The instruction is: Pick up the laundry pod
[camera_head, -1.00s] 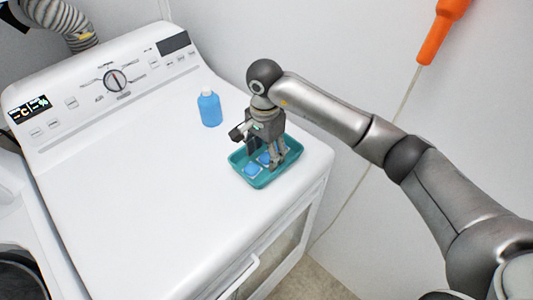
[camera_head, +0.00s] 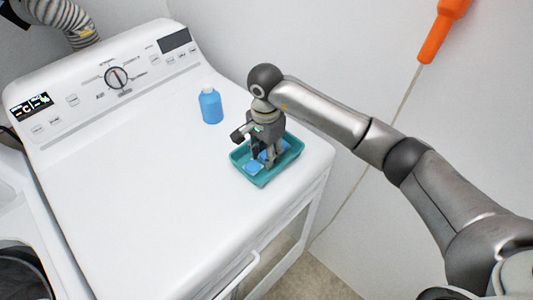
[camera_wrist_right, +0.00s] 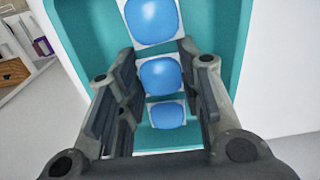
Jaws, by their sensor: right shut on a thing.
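A teal tray (camera_head: 291,150) stands near the right front corner of the white machine top. Blue laundry pods on white squares lie in a row in it; three show in the right wrist view. My right gripper (camera_head: 263,159) points down into the tray. In the right wrist view, its fingers (camera_wrist_right: 161,78) are shut on the middle pod (camera_wrist_right: 160,75), one on each side. One pod (camera_wrist_right: 152,18) lies beyond the fingers and another (camera_wrist_right: 167,115) lies nearer the palm. In the head view, the fingers partly hide the held pod. My left gripper is out of view.
A blue bottle with a white cap (camera_head: 210,106) stands behind and left of the tray. The white machine (camera_head: 140,170) has a control panel at the back. Its top is clear left of the tray. A wall rises to the right.

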